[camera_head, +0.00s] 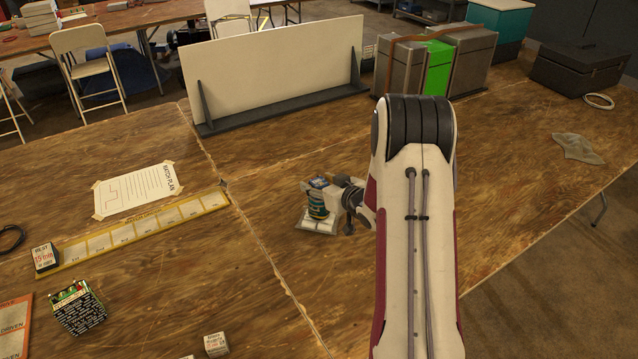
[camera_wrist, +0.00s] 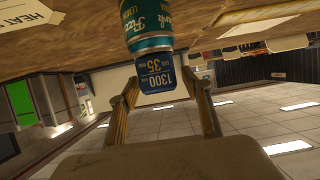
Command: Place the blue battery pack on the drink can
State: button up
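The drink can (camera_head: 317,208), teal with a yellow-green band, stands upright on the table. It also shows at the top of the upside-down wrist view (camera_wrist: 149,28). The blue battery pack (camera_head: 319,182), labelled 1300 and 35, is at the can's top end. In the wrist view the pack (camera_wrist: 156,80) lines up with the can's end, and I see no clear gap between them. My gripper (camera_wrist: 158,84) reaches in from the right in the head view, its fingers on either side of the pack. Whether both fingertips touch it is unclear.
A pale square (camera_head: 318,226) lies beneath the can. A yellow-edged strip (camera_head: 135,235) and a match plan sheet (camera_head: 138,190) lie left. A dark-labelled pack (camera_head: 77,308) stands front left. A white barrier (camera_head: 275,70) stands behind.

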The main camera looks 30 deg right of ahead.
jog(key=shift+r, duration=0.2)
jog(key=v, duration=1.2)
dwell(0.7)
jog(key=s+a+r+g+h, duration=0.2)
jog(key=s+a+r, duration=0.2)
jog(key=r, duration=0.3)
jog(key=s+a+r+g+h, duration=0.1)
jog(key=s+a+r+g, duration=0.15)
jog(key=a+r, duration=0.35)
jog(key=s+a+r+g+y, duration=0.1)
jog(key=s+a, duration=0.7)
jog(key=s, duration=0.4)
jog(key=s+a+r+g+y, duration=0.2)
jog(key=s+a, duration=0.6)
jog(key=s, duration=0.4)
